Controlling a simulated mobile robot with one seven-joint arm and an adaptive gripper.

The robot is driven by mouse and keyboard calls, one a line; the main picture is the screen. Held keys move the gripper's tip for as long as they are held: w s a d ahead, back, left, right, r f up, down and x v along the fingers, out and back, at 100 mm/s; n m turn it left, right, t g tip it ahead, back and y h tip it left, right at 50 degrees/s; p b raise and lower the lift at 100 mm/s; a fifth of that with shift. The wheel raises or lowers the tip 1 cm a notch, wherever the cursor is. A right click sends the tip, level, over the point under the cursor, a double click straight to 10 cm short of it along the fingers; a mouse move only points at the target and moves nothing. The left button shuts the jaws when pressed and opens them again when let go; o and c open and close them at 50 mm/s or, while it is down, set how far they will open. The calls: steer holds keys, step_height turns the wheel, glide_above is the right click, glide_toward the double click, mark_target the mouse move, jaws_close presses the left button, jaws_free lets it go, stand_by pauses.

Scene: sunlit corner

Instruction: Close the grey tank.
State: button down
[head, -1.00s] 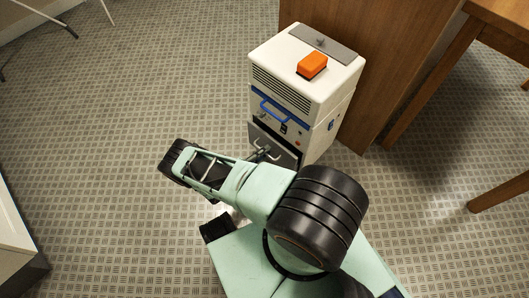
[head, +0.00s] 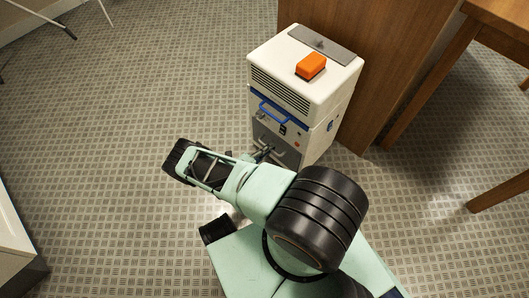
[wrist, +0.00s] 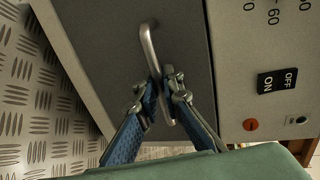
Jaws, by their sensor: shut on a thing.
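The grey tank (head: 265,133) is the dark grey front panel low on a white appliance (head: 290,85). In the wrist view the tank (wrist: 100,45) fills the middle left, with its edge beside the pale housing. It looks about level with the housing; I cannot tell whether a small gap is left. A curved metal handle (wrist: 149,45) stands out from the tank. My gripper (wrist: 158,88) has its two fingers on either side of the handle's lower part and is shut on it. In the head view my gripper (head: 264,154) is at the tank's front, partly hidden by my arm.
An orange box (head: 311,65) lies on the appliance top, and a blue handle (head: 274,110) is above the tank. An ON/OFF switch (wrist: 278,81) and red button (wrist: 250,125) are on the housing. A wooden panel (head: 350,90) stands behind.

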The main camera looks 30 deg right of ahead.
steer(key=shift+w+d, duration=0.1)
steer(key=shift+d, duration=0.15)
steer(key=c, duration=2.3)
jaws_free()
steer(key=shift+c, duration=0.2)
steer(key=v, duration=1.2)
